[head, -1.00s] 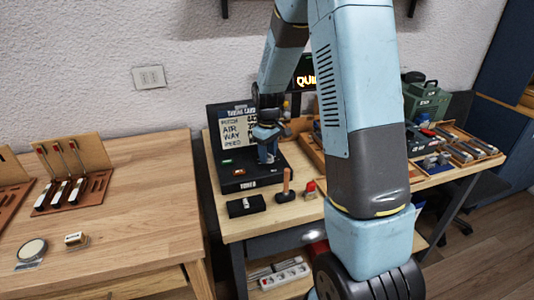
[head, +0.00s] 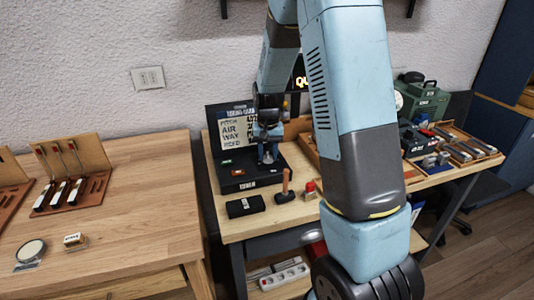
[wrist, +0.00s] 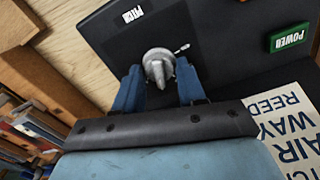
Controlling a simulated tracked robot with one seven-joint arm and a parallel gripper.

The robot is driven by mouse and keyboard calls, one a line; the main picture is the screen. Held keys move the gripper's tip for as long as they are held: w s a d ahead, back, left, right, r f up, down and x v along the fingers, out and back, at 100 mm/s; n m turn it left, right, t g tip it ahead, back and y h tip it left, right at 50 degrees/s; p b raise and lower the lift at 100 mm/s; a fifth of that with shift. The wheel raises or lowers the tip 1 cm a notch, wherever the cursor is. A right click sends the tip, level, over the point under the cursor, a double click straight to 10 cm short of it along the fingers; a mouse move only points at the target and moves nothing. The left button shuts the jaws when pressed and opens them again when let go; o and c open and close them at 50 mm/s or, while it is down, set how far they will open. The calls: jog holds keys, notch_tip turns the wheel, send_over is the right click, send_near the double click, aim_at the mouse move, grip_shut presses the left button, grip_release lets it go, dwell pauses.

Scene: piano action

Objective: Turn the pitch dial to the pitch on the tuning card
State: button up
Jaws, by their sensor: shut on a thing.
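The pitch dial (wrist: 158,62) is a round grey metal knob with a raised grip and a thin pointer at its upper right. It sits on a black tuning box (head: 228,183) beside a "PITCH" label (wrist: 132,14). My gripper (wrist: 158,82) has its blue fingers on either side of the dial and is shut on it. In the head view my gripper (head: 267,153) hides the dial.
A green POWER button (wrist: 289,38) lies near the card. A black block (head: 245,206), a wooden-handled tool (head: 285,187) and a red-topped item (head: 310,187) stand in front of the box. Trays and a green case (head: 426,99) are at right.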

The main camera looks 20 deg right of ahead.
aim_at(268, 154)
jog(key=shift+m, duration=0.5)
jog(key=o, duration=1)
notch_tip(268, 154, up, 14)
jog(key=shift+f, duration=0.15)
dwell(0.5)
